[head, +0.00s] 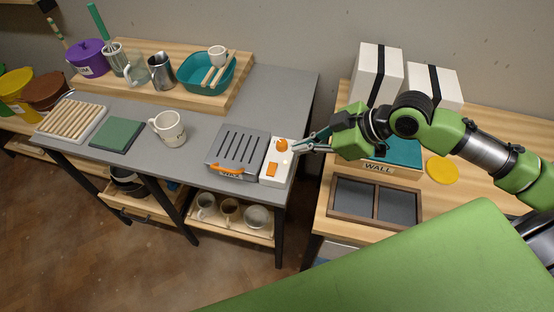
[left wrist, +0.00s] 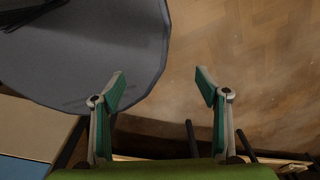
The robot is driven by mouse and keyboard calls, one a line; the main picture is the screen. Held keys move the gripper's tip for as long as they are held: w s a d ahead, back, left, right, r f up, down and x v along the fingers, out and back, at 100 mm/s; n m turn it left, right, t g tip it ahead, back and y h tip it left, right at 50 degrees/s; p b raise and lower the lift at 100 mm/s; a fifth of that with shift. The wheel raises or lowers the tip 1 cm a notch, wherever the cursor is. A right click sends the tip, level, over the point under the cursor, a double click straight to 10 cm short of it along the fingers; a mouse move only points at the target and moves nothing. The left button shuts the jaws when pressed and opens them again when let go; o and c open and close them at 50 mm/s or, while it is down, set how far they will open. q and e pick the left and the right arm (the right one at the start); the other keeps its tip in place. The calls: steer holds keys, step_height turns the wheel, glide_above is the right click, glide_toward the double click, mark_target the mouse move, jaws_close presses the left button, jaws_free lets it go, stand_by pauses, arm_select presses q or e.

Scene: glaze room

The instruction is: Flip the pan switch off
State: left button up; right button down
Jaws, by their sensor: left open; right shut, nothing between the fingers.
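A white control box (head: 267,158) stands at the right end of the grey bench, against a grey slotted unit (head: 238,148) with an orange handle (head: 229,171). The box carries an orange knob (head: 282,145) at its back and an orange rocker switch (head: 272,170) nearer its front. I cannot tell which way the rocker is tilted. My right gripper (head: 297,147) is shut and empty, its tips just right of the knob; I cannot tell whether they touch it. My left gripper shows only in the left wrist view (left wrist: 160,74), open and empty above the floor.
Left on the grey bench (head: 280,88) are a white mug (head: 168,128) and a green square (head: 117,135). A wooden table at right holds a divided tray (head: 375,224), a box marked WALL (head: 378,168) and a yellow disc (head: 442,170). A gap separates bench and table.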

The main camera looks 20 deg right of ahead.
steer(key=p, duration=0.2)
glide_above(271, 166)
steer(key=s+d, duration=0.1)
steer(key=s, duration=0.1)
steer(key=f, duration=0.6)
steer(key=shift+w+d, duration=0.1)
steer(key=shift+w, duration=0.1)
steer(key=f, duration=0.3)
steer(key=shift+w+d+f, duration=0.1)
steer(key=shift+w+f, duration=0.1)
steer(key=shift+f, duration=0.05)
steer(key=shift+d+f, duration=0.1)
steer(key=shift+f, duration=0.35)
arm_select(q)
steer(key=r, duration=0.1)
steer(key=w+a+r, duration=0.1)
steer(key=shift+a+r, duration=0.1)
steer(key=shift+r, duration=0.25)
arm_select(e)
steer(key=shift+w+d+f, duration=0.1)
steer(key=shift+w+f, duration=0.1)
steer(key=shift+f, duration=0.15)
arm_select(q)
steer(key=shift+f, duration=0.35)
arm_select(e)
steer(key=shift+s, duration=0.15)
arm_select(q)
steer(key=shift+r, duration=0.1)
